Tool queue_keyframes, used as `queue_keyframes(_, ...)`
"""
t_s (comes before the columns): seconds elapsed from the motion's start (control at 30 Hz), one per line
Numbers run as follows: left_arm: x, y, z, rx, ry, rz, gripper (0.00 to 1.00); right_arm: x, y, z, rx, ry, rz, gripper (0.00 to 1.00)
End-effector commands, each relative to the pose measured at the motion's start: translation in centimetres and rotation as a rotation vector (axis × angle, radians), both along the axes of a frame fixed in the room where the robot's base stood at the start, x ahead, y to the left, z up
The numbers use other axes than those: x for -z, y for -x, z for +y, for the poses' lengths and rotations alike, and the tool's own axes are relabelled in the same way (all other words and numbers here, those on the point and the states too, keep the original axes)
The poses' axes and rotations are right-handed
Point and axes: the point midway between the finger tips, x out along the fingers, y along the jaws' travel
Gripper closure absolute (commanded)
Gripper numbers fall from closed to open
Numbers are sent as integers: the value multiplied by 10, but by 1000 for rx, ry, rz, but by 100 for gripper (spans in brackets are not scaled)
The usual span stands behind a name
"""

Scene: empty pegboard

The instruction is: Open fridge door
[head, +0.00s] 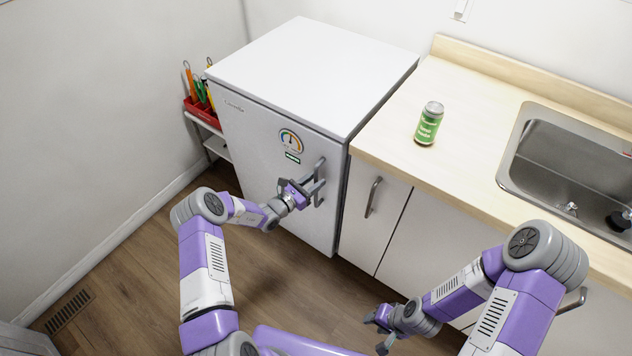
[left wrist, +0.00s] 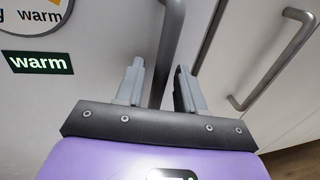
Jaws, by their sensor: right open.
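The white fridge (head: 265,150) stands against the back wall with its door shut. Its grey vertical handle (head: 321,170) is on the door's right side and also shows in the left wrist view (left wrist: 167,45). My left gripper (head: 310,187) is at the handle. In the left wrist view its two fingers (left wrist: 158,88) are apart, with the handle's bar between them and gaps visible on both sides. Whether either finger touches the bar cannot be told. My right gripper (head: 378,330) is open and empty, low in front of the cabinets.
A wooden counter (head: 470,140) with a green can (head: 429,123) and a sink (head: 570,150) adjoins the fridge at right. Cabinet handles (head: 373,197) stick out below. A red caddy (head: 203,110) sits on a shelf left of the fridge. The floor (head: 130,265) at left is clear.

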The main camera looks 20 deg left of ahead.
Motion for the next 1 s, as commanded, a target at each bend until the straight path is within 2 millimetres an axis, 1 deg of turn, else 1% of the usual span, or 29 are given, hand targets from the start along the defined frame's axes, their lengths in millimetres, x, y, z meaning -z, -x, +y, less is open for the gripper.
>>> queue_keyframes(0.13, 0, -8, -5, 1, -1, 1, 62, 2, 0, 0, 0, 0, 0, 57)
queue_keyframes(0.37, -1, -8, -5, 1, -1, 1, 62, 2, 0, 0, 0, 0, 0, 57)
queue_keyframes(0.4, -1, -8, -5, 1, -1, 1, 65, 2, 0, 0, 0, 0, 0, 57)
queue_keyframes(0.47, -1, -8, -5, 1, -1, 1, 74, 2, 0, 0, 0, 0, 0, 57)
queue_keyframes(0.63, 0, -8, -5, 1, -1, 1, 100, 2, 0, 0, 0, 0, 0, 57)
queue_keyframes(1.0, 0, -7, -6, 7, -1, 1, 100, 3, 0, 0, 0, 0, 0, 57)
